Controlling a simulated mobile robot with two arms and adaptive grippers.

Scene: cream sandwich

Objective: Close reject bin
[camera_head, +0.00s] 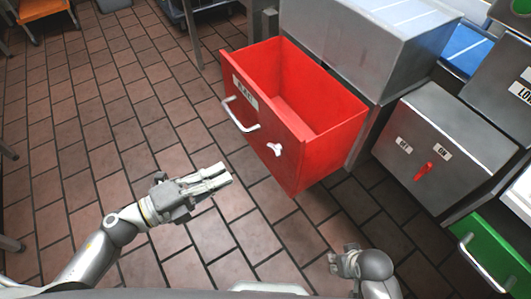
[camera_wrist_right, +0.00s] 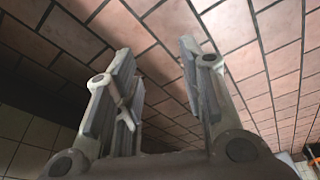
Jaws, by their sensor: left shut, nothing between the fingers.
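The red reject bin (camera_head: 305,143) is a drawer pulled out from under a grey metal cabinet in the head view. Its inside looks empty. Its front carries a white label, a silver bar handle (camera_head: 239,116) and a small white knob (camera_head: 274,149). My left gripper (camera_head: 228,176) is shut and empty, in front of and below the drawer front, apart from it in the picture. My right gripper (camera_head: 338,256) is low at the bottom of the head view, below the bin. In the right wrist view my right gripper (camera_wrist_right: 160,85) is open and empty above the tiled floor.
The grey cabinet (camera_head: 370,50) stands behind the bin. To the right is a grey box (camera_head: 445,145) with a red switch (camera_head: 423,171) and OFF and ON labels. A green drawer (camera_head: 495,255) with a handle is at the lower right. The tiled floor at left is largely clear.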

